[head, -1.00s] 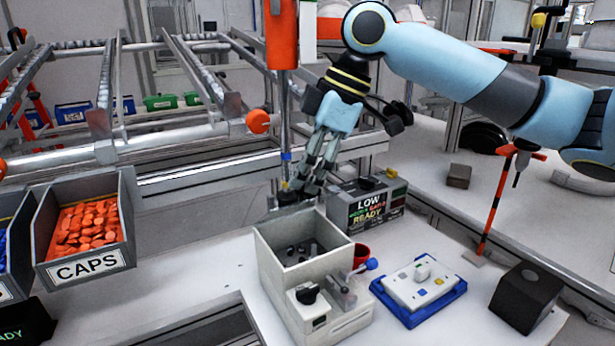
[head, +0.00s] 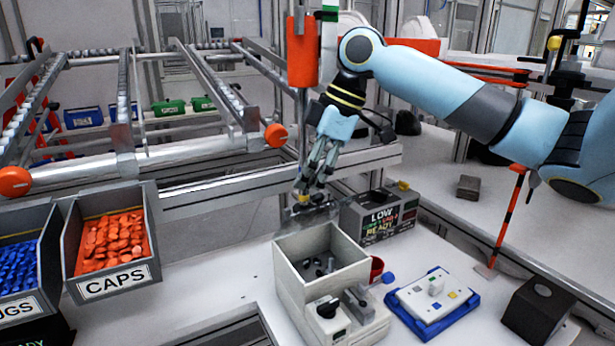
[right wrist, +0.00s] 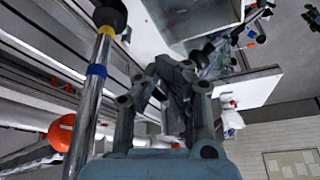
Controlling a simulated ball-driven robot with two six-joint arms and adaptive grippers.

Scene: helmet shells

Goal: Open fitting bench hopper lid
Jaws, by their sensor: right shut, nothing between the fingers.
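The hopper (head: 346,283) is a pale grey box on the fitting bench, in the lower middle of the head view. Its top is open and several dark small parts show inside. A thin grey plate (head: 318,217) shows just behind its back rim; I cannot tell if it is the lid. My right gripper (head: 306,190) is shut and empty, pointing down above and behind the hopper's back edge. In the right wrist view its fingers (right wrist: 175,82) are together, with the box above them in the picture. My left gripper is out of view.
A metal post with an orange sleeve (head: 302,50) stands close beside my right gripper. A grey display box (head: 378,215) is right of it. A blue tray (head: 432,303), red cup (head: 376,268) and black block (head: 540,308) lie right of the hopper. The CAPS bin (head: 112,286) is at left.

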